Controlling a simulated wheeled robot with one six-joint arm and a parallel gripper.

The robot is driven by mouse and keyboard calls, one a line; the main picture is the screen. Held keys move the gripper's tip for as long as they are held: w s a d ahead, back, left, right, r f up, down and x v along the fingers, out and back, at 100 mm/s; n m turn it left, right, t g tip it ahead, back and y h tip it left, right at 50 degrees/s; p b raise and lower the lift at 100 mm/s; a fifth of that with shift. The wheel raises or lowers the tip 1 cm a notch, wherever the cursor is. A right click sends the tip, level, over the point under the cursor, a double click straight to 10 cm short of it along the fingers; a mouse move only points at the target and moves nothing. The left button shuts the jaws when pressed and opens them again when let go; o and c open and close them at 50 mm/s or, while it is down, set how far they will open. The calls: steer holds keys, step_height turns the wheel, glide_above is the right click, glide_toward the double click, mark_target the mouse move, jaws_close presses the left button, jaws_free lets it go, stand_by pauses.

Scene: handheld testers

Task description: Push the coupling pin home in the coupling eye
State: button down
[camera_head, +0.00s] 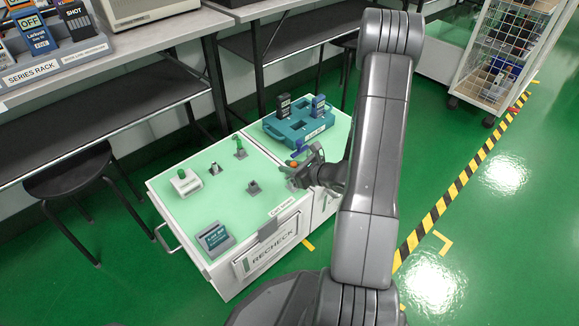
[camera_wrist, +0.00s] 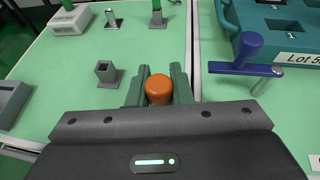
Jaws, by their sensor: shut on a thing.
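My gripper (camera_wrist: 161,76) is shut on an orange-topped pin (camera_wrist: 158,91), which stands between its two fingers. My gripper (camera_head: 295,174) is over the front right part of the green bench top in the head view. The fingers hide the pin's lower part, so I cannot tell whether its tip is in anything. No label marks the coupling eye.
A blue-knobbed lever (camera_wrist: 248,68) stands close on the right. A teal case (camera_head: 297,127) lies behind.

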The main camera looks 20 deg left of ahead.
steer(key=shift+f+b, duration=0.45)
steer(key=shift+f, duration=0.35)
steer(key=c, duration=1.2)
jaws_free()
steer(key=shift+c, duration=0.2)
steer(key=p+v, duration=0.4)
steer(key=v, duration=0.9)
steer(key=shift+d+r, duration=0.15)
steer(key=shift+d, duration=0.25)
